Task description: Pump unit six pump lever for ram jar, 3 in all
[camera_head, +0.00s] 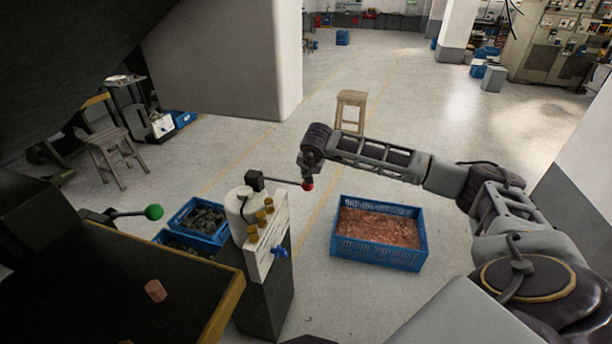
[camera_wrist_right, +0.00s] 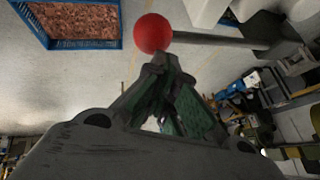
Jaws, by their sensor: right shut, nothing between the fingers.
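The pump unit (camera_head: 266,238) is a white block on a dark stand, with several brass caps, a blue handle and a white jar-like cylinder (camera_head: 238,207) on top. Its lever (camera_head: 282,181) is a dark rod sticking out to the right, ending in a red ball (camera_head: 308,185). My right gripper (camera_head: 308,172) is shut and empty, right at the red ball. In the right wrist view the ball (camera_wrist_right: 152,33) shows just beyond the closed fingertips (camera_wrist_right: 160,62); I cannot tell whether they touch. My left gripper is not in view.
A blue crate of copper bits (camera_head: 380,228) stands on the floor right of the pump. Blue crates with dark pieces (camera_head: 203,218) stand to its left. A dark table (camera_head: 110,285) fills the lower left, near a green-knobbed lever (camera_head: 153,212). A stool (camera_head: 351,105) stands behind.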

